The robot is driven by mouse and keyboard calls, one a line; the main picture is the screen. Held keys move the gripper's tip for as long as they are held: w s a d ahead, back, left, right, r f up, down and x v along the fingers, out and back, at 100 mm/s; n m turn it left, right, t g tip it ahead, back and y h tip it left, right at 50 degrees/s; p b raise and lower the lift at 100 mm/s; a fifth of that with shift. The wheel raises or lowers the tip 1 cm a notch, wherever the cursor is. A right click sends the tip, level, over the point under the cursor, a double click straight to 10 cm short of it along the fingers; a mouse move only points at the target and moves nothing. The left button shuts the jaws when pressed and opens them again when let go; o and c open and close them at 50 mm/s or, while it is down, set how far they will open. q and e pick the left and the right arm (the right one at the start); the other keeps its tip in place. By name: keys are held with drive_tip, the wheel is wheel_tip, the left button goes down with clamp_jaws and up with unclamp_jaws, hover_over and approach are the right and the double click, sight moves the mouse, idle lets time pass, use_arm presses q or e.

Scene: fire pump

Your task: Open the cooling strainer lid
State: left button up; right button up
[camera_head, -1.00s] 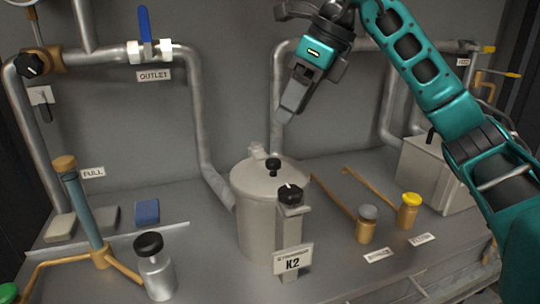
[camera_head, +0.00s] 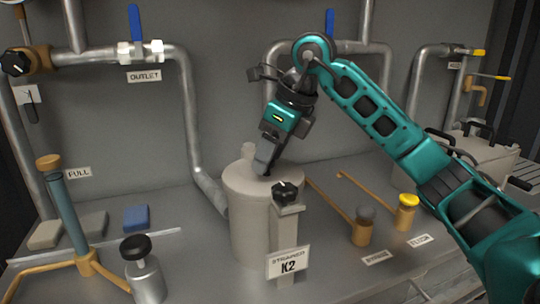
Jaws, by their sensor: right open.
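The strainer (camera_head: 252,222) is a pale grey cylinder in the middle of the head view, with a K2 label (camera_head: 288,262) in front. Its round lid (camera_head: 238,181) lies flat on top. A black knob (camera_head: 285,192) sits on a post at the strainer's front right. The lid's central black knob is hidden behind my right gripper. My right gripper (camera_head: 264,168) points down at the middle of the lid, with its fingertips at the knob's place. It is open; whether it touches the knob cannot be told. My left gripper is not in view.
A blue-handled outlet valve (camera_head: 137,45) and pipes run along the back wall. A brass stand with a tube (camera_head: 70,210) and a black-capped bottle (camera_head: 145,270) stand left.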

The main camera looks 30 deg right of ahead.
drive_tip(key=shift+f, duration=0.1)
clamp_jaws()
idle(0.5)
